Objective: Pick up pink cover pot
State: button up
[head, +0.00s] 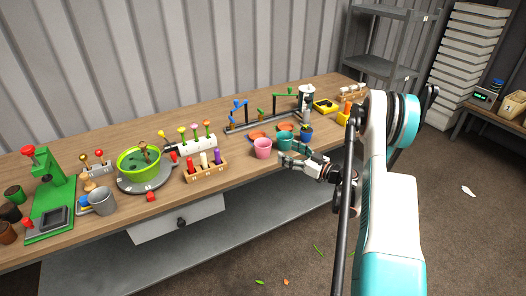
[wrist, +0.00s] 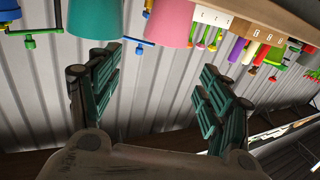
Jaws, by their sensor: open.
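The pink cover pot (head: 263,148) stands upright near the table's front edge, left of a teal pot (head: 285,141). My gripper (head: 287,156) is open and empty, just right of the pink pot and in front of the teal pot. In the wrist view, which looks upside down, the pink pot (wrist: 170,24) shows at the top, beyond the gap between the open fingers (wrist: 160,62). The teal pot (wrist: 93,22) is at the top left, close to the left finger. I cannot tell whether a finger touches the teal pot.
A wooden block with coloured pegs (head: 206,170) stands left of the pink pot. A green bowl (head: 139,165) sits farther left. A grey shelf (head: 180,245) lies below the tabletop.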

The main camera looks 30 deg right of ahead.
jog(key=f, duration=0.1)
jog(key=b, duration=0.2)
send_near(256, 141)
jog(key=shift+w+d+r, duration=0.15)
jog(key=shift+w+r, duration=0.05)
jog(key=shift+w, duration=0.55)
jog(key=shift+f+b+x, duration=0.2)
jog(key=shift+b+x, duration=0.95)
jog(key=shift+x, duration=1.6)
jog(key=shift+s, duration=0.15)
jog(key=c, duration=1)
